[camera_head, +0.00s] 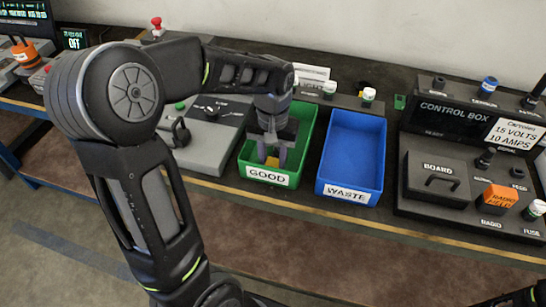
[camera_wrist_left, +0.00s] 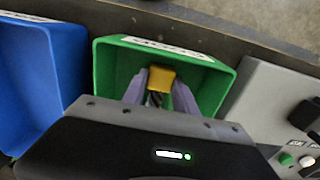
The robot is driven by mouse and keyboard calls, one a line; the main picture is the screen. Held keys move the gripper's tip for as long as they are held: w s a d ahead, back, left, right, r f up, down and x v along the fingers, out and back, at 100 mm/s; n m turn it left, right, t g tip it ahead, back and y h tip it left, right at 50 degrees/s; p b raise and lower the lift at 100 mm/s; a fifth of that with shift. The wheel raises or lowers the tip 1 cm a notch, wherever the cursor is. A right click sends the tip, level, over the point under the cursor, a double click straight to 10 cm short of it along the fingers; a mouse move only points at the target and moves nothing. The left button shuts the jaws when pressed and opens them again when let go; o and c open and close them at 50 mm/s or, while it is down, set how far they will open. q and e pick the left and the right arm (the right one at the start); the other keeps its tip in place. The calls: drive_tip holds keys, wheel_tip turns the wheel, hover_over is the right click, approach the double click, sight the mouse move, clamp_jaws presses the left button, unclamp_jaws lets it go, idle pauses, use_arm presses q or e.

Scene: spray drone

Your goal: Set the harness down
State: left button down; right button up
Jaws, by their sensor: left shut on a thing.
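My left gripper (camera_head: 271,158) reaches down into the green bin labelled GOOD (camera_head: 268,174). It is shut on the harness, which shows as a small yellow block (camera_head: 272,162) between the fingers. In the left wrist view the yellow part of the harness (camera_wrist_left: 161,78) sits between the two purple-grey fingers (camera_wrist_left: 160,88), with dark strands below it. The green bin's walls (camera_wrist_left: 222,75) surround it there. I cannot tell whether the harness touches the bin floor. My right gripper is not in view.
A blue bin labelled WASTE (camera_head: 352,150) stands right of the green bin and looks empty. A control box (camera_head: 440,112) with an orange radio part (camera_head: 499,197) is at the right. A grey switch panel (camera_head: 205,140) is left of the green bin.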

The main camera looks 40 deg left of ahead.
use_arm(q)
drive_tip(key=c, duration=1.4)
unclamp_jaws()
drive_tip(key=shift+f, duration=0.15)
drive_tip(key=shift+c, duration=0.2)
drive_tip(key=o, duration=0.5)
wheel_tip(320, 180, up, 12)
drive_tip(key=shift+r, duration=0.2)
